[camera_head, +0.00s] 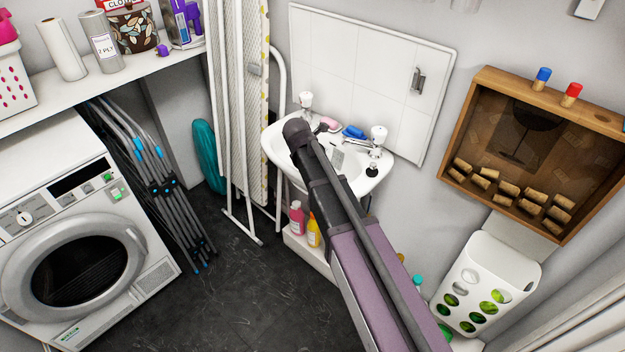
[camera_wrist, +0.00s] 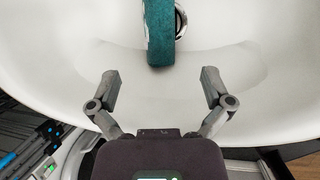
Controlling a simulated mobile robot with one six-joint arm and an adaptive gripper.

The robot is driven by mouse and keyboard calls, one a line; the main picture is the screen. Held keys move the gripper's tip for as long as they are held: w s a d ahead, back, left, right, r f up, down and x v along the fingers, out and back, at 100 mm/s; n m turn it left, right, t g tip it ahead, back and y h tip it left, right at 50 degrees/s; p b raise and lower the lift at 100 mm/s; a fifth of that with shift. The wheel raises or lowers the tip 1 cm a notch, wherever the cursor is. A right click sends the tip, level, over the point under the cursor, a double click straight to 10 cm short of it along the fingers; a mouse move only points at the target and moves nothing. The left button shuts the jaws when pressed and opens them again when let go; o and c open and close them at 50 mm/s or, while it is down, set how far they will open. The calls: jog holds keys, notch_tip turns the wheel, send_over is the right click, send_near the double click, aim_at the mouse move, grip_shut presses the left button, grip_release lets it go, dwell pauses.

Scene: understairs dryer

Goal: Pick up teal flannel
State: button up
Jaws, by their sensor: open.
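The teal flannel (camera_wrist: 160,35) shows in the wrist view as a narrow strip at the top middle, against the white inside of the basin (camera_wrist: 60,45). Its upper part runs out of the frame, beside a metal ring. My gripper (camera_wrist: 160,75) is open and empty, its two fingers apart on either side of the flannel's line. The flannel's lower end lies beyond the fingertips in the picture, with no finger touching it. In the head view my arm covers part of the basin (camera_head: 274,152), and neither the flannel nor the fingers can be made out.
Taps (camera_head: 379,138), a blue item (camera_head: 354,132) and a pink item (camera_head: 329,123) are on the basin's back edge. A folded ironing board (camera_head: 233,100) stands to its left. Bottles (camera_head: 313,232) stand below. A wooden cork box (camera_head: 535,135) hangs to the right. Floor (camera_head: 240,300) is clear.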

jog(key=shift+b+x, duration=1.85)
jog(key=shift+x, duration=0.55)
jog(key=shift+b+x, duration=2.55)
jog(key=shift+x, duration=0.2)
jog(key=c, duration=1.2)
jog(key=shift+c, duration=0.2)
jog(key=shift+r, duration=0.15)
notch_tip(320, 180, up, 10)
jog(key=p, duration=1)
jog(key=shift+r, duration=0.1)
